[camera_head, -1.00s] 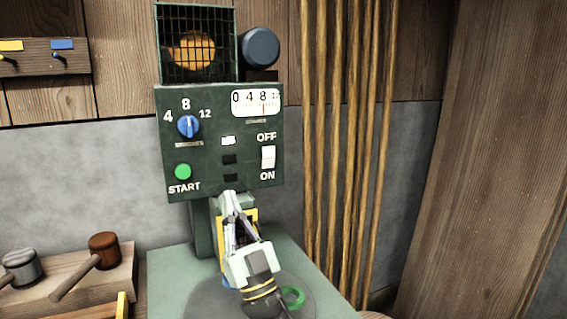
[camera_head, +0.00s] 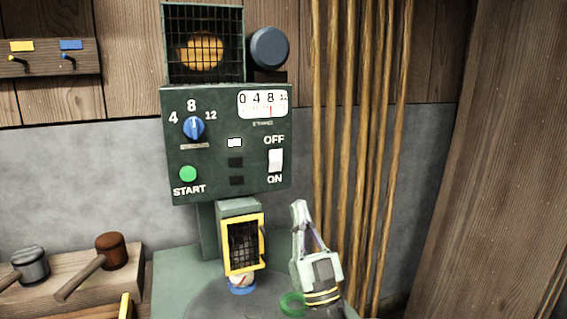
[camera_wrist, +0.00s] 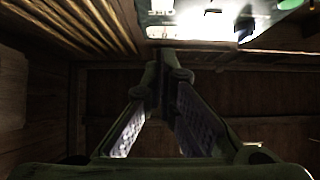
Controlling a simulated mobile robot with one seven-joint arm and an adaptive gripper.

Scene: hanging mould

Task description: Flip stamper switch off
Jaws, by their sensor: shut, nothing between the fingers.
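The stamper switch (camera_head: 275,160) is a white rocker on the dark green control panel (camera_head: 215,184), between the OFF label above and the ON label below. I cannot tell for sure which side is pressed in. My gripper (camera_head: 299,206) is shut and empty. It points upward, below and slightly right of the switch, apart from the panel. In the wrist view my closed fingers (camera_wrist: 165,58) meet below the bright, partly cut-off panel (camera_wrist: 225,20), which appears upside down.
The panel also has a blue dial (camera_head: 194,128), a green START button (camera_head: 188,174) and a white gauge (camera_head: 263,104). Below is a yellow-framed mesh guard (camera_head: 243,246). Vertical wooden rods (camera_head: 358,130) stand right of the panel. Mallets (camera_head: 109,250) lie at lower left.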

